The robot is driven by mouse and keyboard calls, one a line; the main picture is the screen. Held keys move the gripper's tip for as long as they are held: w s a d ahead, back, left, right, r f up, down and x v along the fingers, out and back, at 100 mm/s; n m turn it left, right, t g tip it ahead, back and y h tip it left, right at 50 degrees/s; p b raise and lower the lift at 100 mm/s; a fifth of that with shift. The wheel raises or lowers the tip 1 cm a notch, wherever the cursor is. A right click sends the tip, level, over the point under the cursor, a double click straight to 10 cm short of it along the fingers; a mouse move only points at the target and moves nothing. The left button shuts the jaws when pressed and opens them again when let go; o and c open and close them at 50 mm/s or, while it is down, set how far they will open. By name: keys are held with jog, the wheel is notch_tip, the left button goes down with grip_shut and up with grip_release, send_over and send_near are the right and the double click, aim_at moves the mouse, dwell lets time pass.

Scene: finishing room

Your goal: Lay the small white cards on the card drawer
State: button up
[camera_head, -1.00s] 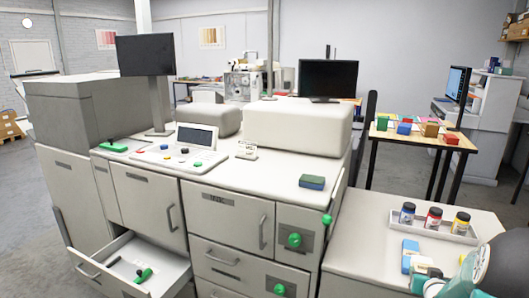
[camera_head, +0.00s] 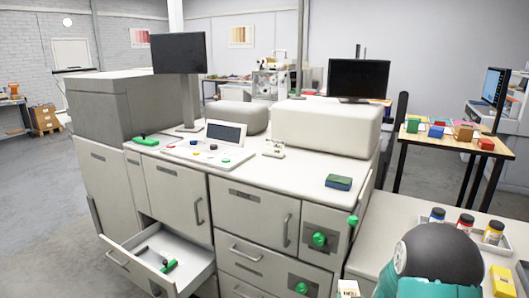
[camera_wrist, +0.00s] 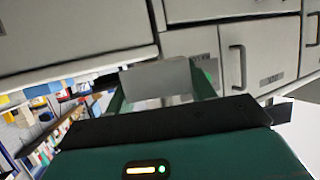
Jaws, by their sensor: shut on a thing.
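My gripper (camera_wrist: 162,88) is shut on the small white cards (camera_wrist: 155,76), a pale block between its two green fingers in the wrist view. In the head view the small white cards (camera_head: 348,287) show at the bottom edge, just left of my dark and teal arm. My fingers are hidden or cut off there. An open drawer (camera_head: 205,270), which looks like the card drawer, sticks out of the machine at lower left. It holds a green-handled tool (camera_head: 169,266) and dark items. The cards are to its right and apart from it.
Several paint jars (camera_head: 465,223) and a yellow box (camera_head: 503,281) are on the right counter. Open floor (camera_head: 50,220) lies left of the machine.

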jog(key=s+a+f+n+y, duration=0.1)
jog(key=a+f, duration=0.4)
jog(key=a, duration=0.7)
jog(key=shift+s+n+y, duration=0.3)
jog(key=shift+s+y, duration=0.1)
jog(key=shift+s, duration=0.5)
